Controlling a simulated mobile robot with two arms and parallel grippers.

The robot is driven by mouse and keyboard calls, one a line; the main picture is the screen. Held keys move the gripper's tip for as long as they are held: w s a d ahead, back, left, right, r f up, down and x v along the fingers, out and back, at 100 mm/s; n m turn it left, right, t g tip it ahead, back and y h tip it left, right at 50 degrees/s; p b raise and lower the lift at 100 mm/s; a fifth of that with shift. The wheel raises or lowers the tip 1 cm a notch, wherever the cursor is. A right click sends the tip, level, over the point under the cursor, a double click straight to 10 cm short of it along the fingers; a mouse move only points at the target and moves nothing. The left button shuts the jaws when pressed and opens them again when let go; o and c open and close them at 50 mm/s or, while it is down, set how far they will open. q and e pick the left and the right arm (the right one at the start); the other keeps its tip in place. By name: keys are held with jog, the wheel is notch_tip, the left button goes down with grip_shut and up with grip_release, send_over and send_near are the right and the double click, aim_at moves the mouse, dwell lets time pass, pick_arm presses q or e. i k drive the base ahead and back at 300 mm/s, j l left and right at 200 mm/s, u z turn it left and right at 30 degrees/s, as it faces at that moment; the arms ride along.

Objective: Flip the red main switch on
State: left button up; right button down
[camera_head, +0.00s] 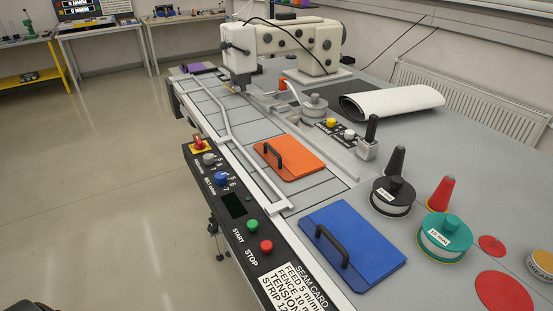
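The red main switch (198,142) is a small red rotary knob on a yellow plate at the far end of the black control panel (262,262). The panel runs along the left front edge of the sewing table. The knob is too small to tell whether it stands at on or off. Neither of my grippers is in view.
On the panel are a grey knob (208,159), a blue knob (221,179), a dark display (234,205), a green start button (252,225) and a red stop button (266,246). A white sewing machine (300,45) stands behind. Floor left of the panel is clear.

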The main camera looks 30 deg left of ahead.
aim_at(199, 145)
jog(key=u, duration=1.15)
